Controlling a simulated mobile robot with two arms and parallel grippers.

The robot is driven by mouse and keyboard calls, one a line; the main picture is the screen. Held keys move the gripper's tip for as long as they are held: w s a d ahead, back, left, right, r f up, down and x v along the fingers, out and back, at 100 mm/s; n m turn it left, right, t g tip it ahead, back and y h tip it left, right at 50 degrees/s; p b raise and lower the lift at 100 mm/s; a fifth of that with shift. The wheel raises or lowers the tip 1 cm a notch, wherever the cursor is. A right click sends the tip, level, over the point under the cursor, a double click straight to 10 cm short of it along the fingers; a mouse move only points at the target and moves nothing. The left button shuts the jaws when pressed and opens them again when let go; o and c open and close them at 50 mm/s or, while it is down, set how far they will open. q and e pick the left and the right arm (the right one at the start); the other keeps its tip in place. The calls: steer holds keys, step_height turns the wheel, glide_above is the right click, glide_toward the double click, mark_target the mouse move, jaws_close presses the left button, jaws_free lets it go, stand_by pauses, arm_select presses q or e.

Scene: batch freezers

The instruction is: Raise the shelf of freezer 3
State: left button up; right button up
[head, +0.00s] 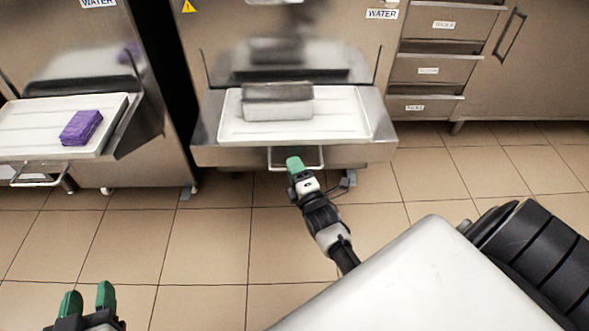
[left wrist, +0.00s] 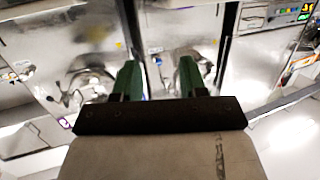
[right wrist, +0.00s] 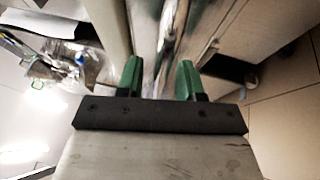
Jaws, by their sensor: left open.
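The middle freezer's shelf (head: 230,122) is a white tray on a metal ledge with a grey container (head: 275,110) on it. A loop handle (head: 319,157) hangs at the shelf's front edge. My right gripper (head: 294,166) is at this handle, overlapping it. Its green fingers stand apart in the right wrist view (right wrist: 159,80); I cannot tell whether the bar is between them. My left gripper (head: 87,300) is open and empty, low at the left, away from the freezers; its spread fingers also show in the left wrist view (left wrist: 158,80). No freezer number is readable.
Another freezer's shelf (head: 30,122) at the left carries a purple block (head: 81,127) and has its own handle (head: 35,180). Steel drawers (head: 430,70) and a cupboard (head: 545,70) stand at the right. The tiled floor (head: 205,240) in front is clear.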

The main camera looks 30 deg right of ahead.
jaws_close()
steer(key=shift+r, duration=0.1)
step_height(320, 180, up, 3)
steer(key=p, duration=0.2)
steer(key=shift+f+p, duration=0.2)
steer(key=shift+p, duration=0.1)
arm_select(q)
steer(key=s+a+f+g+y+p, duration=0.3)
steer(key=s+a+f+g+p, duration=0.1)
steer(key=s+f+g, duration=0.55)
arm_select(e)
step_height(320, 180, up, 4)
steer(key=shift+r, duration=0.15)
step_height(320, 180, up, 2)
steer(key=shift+r+p, duration=0.1)
steer(key=shift+p, duration=0.8)
arm_select(q)
step_height(320, 180, down, 14)
steer(key=s+g+p, duration=0.2)
steer(key=g+p, duration=0.1)
steer(key=shift+s+a+r, duration=0.15)
steer(key=shift+a+r, duration=0.05)
steer(key=shift+a, duration=0.1)
arm_select(e)
step_height(320, 180, up, 3)
steer(key=shift+r, duration=0.1)
